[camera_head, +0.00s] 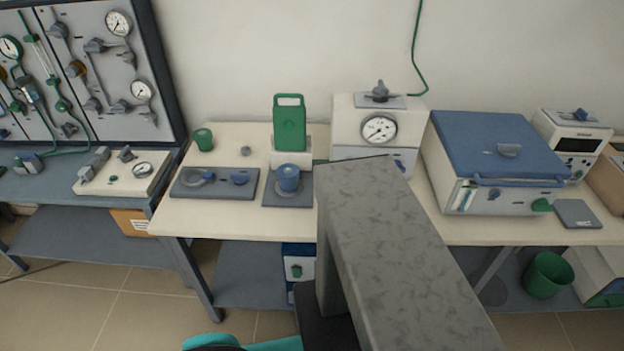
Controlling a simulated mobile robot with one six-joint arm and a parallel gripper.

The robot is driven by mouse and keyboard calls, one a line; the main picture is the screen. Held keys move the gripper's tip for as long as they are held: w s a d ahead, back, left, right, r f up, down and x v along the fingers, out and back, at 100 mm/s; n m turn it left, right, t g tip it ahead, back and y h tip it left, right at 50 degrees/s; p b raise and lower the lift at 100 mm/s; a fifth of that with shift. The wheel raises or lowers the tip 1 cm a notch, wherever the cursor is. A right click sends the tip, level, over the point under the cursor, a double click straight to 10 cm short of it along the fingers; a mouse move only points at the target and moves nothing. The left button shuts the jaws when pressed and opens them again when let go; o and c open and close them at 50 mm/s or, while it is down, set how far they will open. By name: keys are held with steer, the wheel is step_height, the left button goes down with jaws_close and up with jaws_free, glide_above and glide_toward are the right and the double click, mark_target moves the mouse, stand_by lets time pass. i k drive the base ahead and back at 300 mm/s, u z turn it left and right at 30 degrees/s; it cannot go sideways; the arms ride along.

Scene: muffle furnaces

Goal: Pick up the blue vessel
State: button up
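The blue vessel (289,178) stands upright on a dark grey square plate (270,200) on the cream worktop, left of the middle of the picture. It is a small round pot with a darker blue top. Nothing holds it. A large grey speckled beam, which seems to be part of my arm, rises from the bottom just to its right. It does not cover the vessel. My gripper is not in view.
Left of the vessel is a grey tray (185,190) with a blue knob-like piece; a green cup (203,139) stands behind. A green holder (289,124) is behind the vessel. A gauge box (347,130) and blue-lidded furnace (495,140) stand right. The front-left worktop is clear.

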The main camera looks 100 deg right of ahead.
mark_target(287, 188)
steer(key=z, duration=0.15)
steer(key=k, duration=0.65)
steer(key=z, duration=0.5)
steer(key=k, duration=0.95)
steer(key=u, duration=0.15)
steer(key=i, duration=0.85)
steer(key=z, duration=0.05)
